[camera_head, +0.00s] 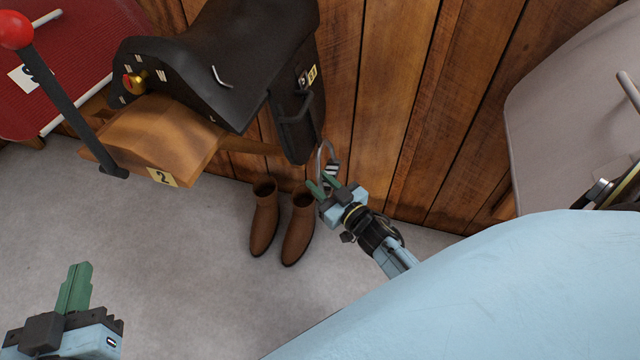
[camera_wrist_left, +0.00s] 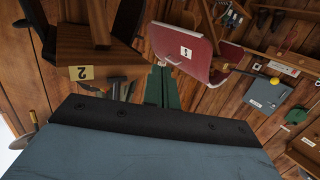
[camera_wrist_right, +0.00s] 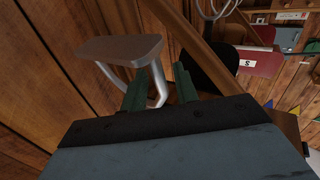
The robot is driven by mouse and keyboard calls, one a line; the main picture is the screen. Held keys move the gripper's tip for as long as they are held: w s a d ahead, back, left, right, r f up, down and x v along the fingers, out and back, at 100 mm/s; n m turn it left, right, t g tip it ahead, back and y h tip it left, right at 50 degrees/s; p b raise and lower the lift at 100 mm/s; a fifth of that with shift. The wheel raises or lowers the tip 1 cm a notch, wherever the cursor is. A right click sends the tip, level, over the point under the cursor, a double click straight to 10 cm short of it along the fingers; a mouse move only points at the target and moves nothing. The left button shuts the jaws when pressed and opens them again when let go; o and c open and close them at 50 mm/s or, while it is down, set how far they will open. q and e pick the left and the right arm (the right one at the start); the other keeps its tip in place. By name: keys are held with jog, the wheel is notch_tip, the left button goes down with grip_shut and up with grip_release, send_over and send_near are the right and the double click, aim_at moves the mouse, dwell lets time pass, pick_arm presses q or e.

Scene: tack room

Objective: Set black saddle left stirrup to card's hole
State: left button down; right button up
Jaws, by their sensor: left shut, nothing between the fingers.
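The black saddle (camera_head: 215,60) sits on a wooden rack (camera_head: 165,140) labelled 2. The metal stirrup (camera_head: 332,167) hangs below the flap. My right gripper (camera_head: 326,186) is at the stirrup, fingers apart. In the right wrist view the stirrup's flat tread (camera_wrist_right: 120,47) is beyond the fingers, and a metal side bar shows between them; contact is unclear. My left gripper (camera_head: 78,285) is shut and empty at lower left, away from the saddle.
Brown boots (camera_head: 264,220) stand on the floor below the stirrup. A wooden plank wall (camera_head: 385,90) is behind. A grey-beige panel (camera_head: 570,110) is at right. Floor at left is clear.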

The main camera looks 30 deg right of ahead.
pick_arm(q)
jog(key=shift+d+r+t, duration=0.1)
jog(key=shift+r+t, duration=0.2)
jog(key=shift+r, duration=0.1)
pick_arm(e)
jog(key=shift+w, duration=0.3)
grip_shut()
